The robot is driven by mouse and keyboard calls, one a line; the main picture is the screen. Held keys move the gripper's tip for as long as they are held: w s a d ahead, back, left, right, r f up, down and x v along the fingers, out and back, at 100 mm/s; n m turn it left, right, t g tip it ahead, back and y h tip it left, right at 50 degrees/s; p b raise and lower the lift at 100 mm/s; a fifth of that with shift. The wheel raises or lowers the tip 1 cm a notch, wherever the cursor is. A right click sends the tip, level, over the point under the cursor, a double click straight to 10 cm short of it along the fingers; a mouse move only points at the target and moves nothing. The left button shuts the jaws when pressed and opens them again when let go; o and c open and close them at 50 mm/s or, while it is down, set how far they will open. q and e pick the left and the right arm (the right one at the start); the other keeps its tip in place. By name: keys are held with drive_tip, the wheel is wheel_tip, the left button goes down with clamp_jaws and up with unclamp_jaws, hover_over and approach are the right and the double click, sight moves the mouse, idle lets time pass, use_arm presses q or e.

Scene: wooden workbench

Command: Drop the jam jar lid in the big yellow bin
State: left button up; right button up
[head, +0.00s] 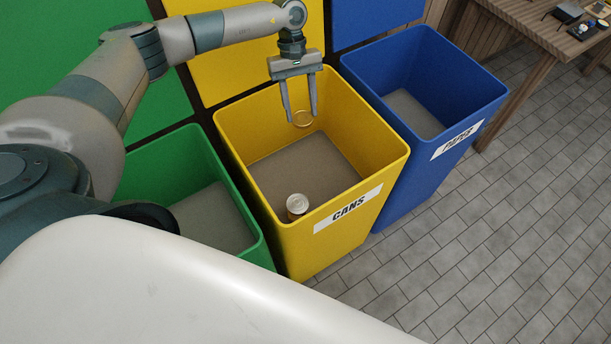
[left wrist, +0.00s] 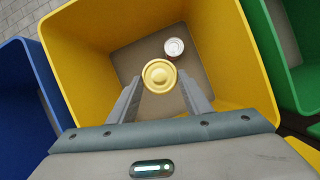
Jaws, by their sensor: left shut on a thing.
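My left gripper (head: 300,118) reaches down over the big yellow bin (head: 385,150), its fingers inside the opening. It is shut on the jam jar lid (head: 303,118), a round gold disc held at the fingertips above the bin floor. In the left wrist view the lid (left wrist: 160,76) sits between the two fingers, and the yellow bin's walls (left wrist: 82,75) surround it. The bin has a "CANS" label on its front. My right gripper is in neither view.
A can (head: 297,206) stands on the yellow bin's floor near the front wall. A green bin (head: 262,250) is to the left and a blue bin (head: 455,100) to the right. A wooden table (head: 520,45) is at the far right. Tiled floor lies clear in front.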

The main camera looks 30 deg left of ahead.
sight(300, 112)
use_arm(q)
wheel_tip(300, 112, down, 3)
drive_tip(key=shift+r, duration=0.2)
drive_tip(key=shift+f, duration=0.45)
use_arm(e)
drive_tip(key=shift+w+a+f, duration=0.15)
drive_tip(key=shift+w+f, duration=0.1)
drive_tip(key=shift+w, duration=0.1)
use_arm(q)
drive_tip(key=o, duration=1.2)
drive_tip(key=shift+r+b, duration=0.1)
drive_tip(key=shift+b, duration=0.2)
